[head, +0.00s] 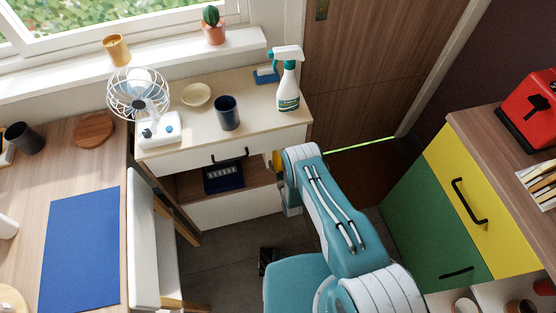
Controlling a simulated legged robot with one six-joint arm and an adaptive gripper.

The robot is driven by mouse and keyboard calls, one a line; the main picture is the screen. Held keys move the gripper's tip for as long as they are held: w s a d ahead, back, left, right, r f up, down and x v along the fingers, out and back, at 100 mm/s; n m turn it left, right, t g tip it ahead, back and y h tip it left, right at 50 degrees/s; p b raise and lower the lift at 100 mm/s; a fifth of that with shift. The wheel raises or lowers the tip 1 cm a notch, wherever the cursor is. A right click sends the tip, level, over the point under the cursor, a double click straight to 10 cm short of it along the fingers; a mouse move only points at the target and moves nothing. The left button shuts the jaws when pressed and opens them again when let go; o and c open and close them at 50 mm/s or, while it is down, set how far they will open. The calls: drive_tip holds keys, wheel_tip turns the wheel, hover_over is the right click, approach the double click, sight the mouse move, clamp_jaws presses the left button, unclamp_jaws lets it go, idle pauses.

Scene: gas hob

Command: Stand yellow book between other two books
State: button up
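A small yellow patch (277,162) shows at the left edge of my arm's wrist, in front of the right end of the open shelf. It may be part of the yellow book, but my arm hides too much to tell. A dark blue object (223,178) with white marks sits in the open shelf under the drawer. I cannot tell whether it is a book. No other books can be made out clearly. My wrist is bent down beside the cabinet's right side. My gripper's fingers cannot be made out.
The cabinet top (185,95) carries a fan (160,130), a bowl (196,95), a dark cup (228,113) and a spray bottle (288,80). A white chair (143,235) stands left of the shelf. A small dark object (266,260) is low, near the floor.

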drive_tip(key=v, duration=1.1)
idle(0.3)
